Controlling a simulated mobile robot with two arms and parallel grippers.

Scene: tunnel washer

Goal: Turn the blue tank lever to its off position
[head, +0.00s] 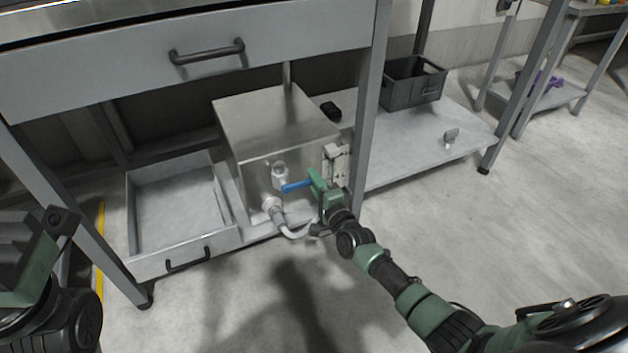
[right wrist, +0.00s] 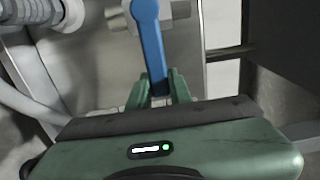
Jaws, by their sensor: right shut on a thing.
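The blue tank lever (head: 296,186) sits on a valve (head: 279,171) on the front of a metal tank (head: 262,120) under the table. In the head view the lever points right, roughly level. My right gripper (head: 315,182) is shut on the lever's free end. In the right wrist view the blue lever (right wrist: 151,45) runs down from the valve at the top to between the green fingers (right wrist: 158,88). The fingers hide its tip. My left arm shows at the left edge of the head view, but its fingertips are not in view.
A pale hose (head: 290,232) leaves a fitting below the valve. An open drawer (head: 180,254) is at the left. A table leg (head: 366,100) stands just right of the tank. A dark crate (head: 412,84) sits on the lower shelf. The floor in front is clear.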

